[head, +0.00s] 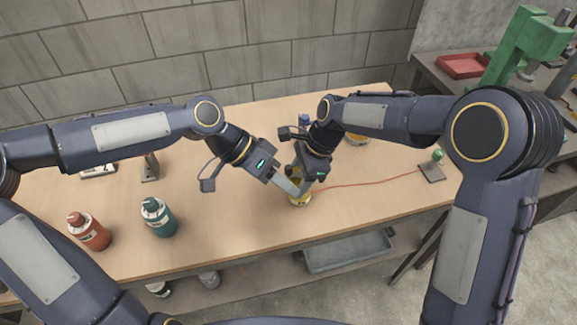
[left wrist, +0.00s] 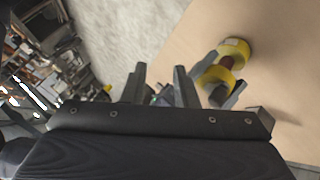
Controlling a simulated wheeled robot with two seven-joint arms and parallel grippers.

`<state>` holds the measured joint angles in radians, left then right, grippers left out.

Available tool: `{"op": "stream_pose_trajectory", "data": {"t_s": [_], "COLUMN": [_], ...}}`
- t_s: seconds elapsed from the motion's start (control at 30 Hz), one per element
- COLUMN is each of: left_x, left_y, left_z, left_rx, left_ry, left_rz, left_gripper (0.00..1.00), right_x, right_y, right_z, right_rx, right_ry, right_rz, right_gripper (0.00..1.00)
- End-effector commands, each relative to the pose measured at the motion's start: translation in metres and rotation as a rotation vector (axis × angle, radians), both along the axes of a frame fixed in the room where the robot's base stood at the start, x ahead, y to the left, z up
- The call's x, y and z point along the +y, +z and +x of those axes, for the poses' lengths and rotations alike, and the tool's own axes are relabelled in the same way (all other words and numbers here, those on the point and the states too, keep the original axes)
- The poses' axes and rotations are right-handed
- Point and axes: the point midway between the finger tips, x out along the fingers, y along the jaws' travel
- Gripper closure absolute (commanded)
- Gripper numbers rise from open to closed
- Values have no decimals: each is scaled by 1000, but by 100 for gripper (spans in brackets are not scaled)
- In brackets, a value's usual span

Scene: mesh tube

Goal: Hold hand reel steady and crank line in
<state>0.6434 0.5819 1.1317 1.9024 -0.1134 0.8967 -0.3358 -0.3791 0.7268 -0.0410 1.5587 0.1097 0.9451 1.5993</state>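The hand reel (head: 300,199) stands on the wooden table, mostly hidden behind my two grippers. The left wrist view shows its yellow flanges (left wrist: 236,50) with a dark red winding between them. A red line (head: 365,184) runs from the reel to the right. My left gripper (head: 290,187) is beside the reel. In the left wrist view its two fingers stand apart with a gap between them, the reel off to their right. My right gripper (head: 309,176) is above the reel, and its hold there is hidden. Two grey finger-like parts flank the reel in the left wrist view.
The line ends at a small stand with a green ball (head: 437,155). An orange-red bottle (head: 90,232) and a teal bottle (head: 158,218) stand at the left. A metal bracket (head: 150,168) is behind them. A yellow object (head: 357,138) is behind my right arm. The table's front middle is clear.

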Motion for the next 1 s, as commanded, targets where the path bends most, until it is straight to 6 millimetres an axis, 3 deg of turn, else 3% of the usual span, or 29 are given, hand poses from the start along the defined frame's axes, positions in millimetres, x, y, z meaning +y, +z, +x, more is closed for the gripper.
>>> {"op": "stream_pose_trajectory", "data": {"t_s": [0.27,0.6,0.8,1.0], "left_x": [20,71,95,96], "left_y": [7,7,4,1], "left_z": [11,37,46,50], "left_rx": [709,1560,1862,1959], "left_ry": [648,1285,1475,1525], "left_rz": [-141,-280,-333,-346], "left_gripper": [74,74,74,74], "right_x": [0,0,0,0], "right_y": [0,0,0,0], "right_z": [0,0,0,0], "right_rx": [-1,-1,-1,-1], "right_ry": [0,0,0,0], "right_rz": [0,0,0,0], "right_gripper": [74,74,74,74]}}
